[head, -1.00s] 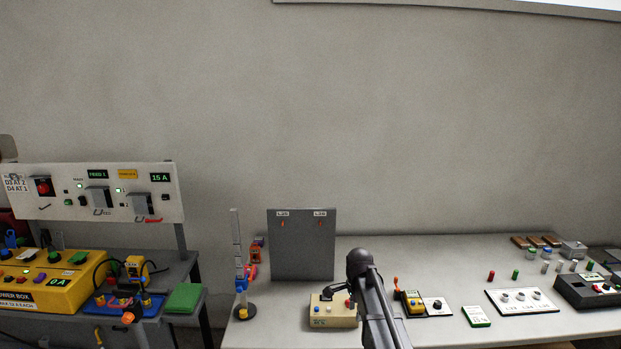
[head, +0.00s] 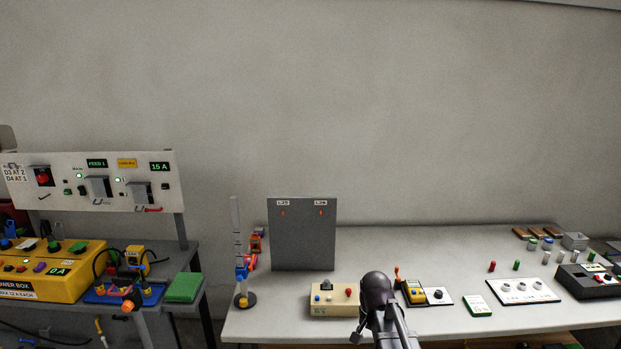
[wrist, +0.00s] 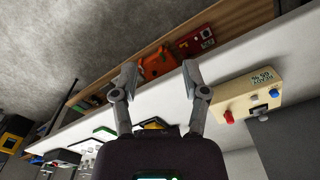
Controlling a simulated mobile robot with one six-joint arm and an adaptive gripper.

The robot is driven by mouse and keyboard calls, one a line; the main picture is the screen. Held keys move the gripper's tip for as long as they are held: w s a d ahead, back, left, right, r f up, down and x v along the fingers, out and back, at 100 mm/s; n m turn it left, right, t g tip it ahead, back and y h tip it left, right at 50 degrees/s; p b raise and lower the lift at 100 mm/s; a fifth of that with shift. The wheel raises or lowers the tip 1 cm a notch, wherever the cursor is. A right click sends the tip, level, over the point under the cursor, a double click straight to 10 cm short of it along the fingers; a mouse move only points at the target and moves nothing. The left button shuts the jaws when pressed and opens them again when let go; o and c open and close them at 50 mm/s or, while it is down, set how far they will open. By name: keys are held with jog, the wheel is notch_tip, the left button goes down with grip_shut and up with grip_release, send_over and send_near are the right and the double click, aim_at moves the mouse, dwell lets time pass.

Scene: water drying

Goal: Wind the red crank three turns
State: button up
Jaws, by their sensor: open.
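I cannot tell for certain which part is the red crank. Orange and red parts (head: 251,263) also sit behind a grey post at the table's left end. The wrist view shows an orange piece (wrist: 156,65) beyond the fingers and a red box (wrist: 195,40) near it. My gripper (wrist: 159,76) is open and empty, fingers wide apart. In the head view my arm hides part of the table front.
A beige box (head: 324,311) with blue and red knobs is near the front edge, and close to my right finger in the wrist view (wrist: 238,98). A grey upright panel (head: 303,240) stands behind it. The white table (head: 400,252) is clear at the back middle.

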jog(key=s+d+f+n+b, duration=0.1)
jog(key=s+n, duration=0.5)
jog(key=s, duration=0.3)
jog(key=shift+s+f, duration=0.35)
jog(key=shift+s, duration=0.05)
jog(key=shift+s, duration=0.1)
dwell(0.9)
